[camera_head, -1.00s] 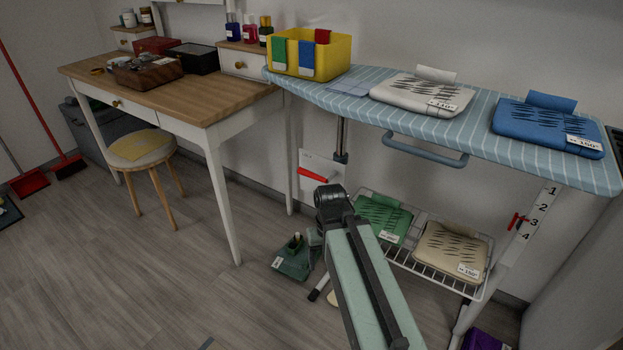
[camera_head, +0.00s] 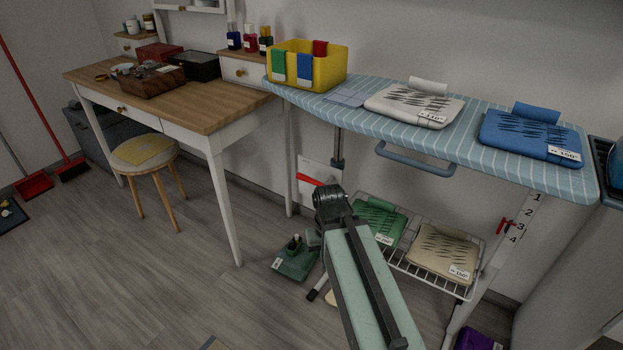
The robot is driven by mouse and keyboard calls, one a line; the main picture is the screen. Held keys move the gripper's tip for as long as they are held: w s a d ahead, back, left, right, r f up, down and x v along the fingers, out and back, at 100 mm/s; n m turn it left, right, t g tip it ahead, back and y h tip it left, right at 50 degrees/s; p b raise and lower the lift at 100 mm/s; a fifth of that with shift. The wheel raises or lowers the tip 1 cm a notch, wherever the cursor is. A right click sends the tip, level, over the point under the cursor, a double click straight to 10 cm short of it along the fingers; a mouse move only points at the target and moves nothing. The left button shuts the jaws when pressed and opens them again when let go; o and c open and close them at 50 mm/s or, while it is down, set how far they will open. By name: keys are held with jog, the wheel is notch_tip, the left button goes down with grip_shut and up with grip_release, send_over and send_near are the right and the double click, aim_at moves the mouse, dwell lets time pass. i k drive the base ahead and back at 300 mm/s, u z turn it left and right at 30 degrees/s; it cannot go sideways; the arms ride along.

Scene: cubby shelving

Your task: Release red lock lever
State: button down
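A red lever (camera_head: 310,179) lies nearly level on a white plate (camera_head: 317,170) by the post under the ironing board (camera_head: 478,150). Its right end is close to my arm's dark joint in the picture. A second, smaller red lever (camera_head: 502,227) sits beside the numbered height strip (camera_head: 522,218) on the board's right leg. My arm reaches up from the lower right and ends visibly at the dark joint. A grey-green piece just left of and below the joint may be part of my arm's end. My gripper's fingers cannot be made out, nor any contact with either lever.
The ironing board carries a yellow tub (camera_head: 331,68) and folded white and blue cloths. A wire rack (camera_head: 402,263) below holds green and beige cloths. A green object (camera_head: 295,262) lies on the floor. A desk (camera_head: 188,97) and stool (camera_head: 142,152) stand left; open floor lies in front.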

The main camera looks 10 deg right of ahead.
aim_at(299, 177)
jog(key=u, duration=0.4)
jog(key=k, duration=1.3)
jog(key=u, duration=0.4)
jog(key=i, duration=1.85)
jog(key=u, duration=0.2)
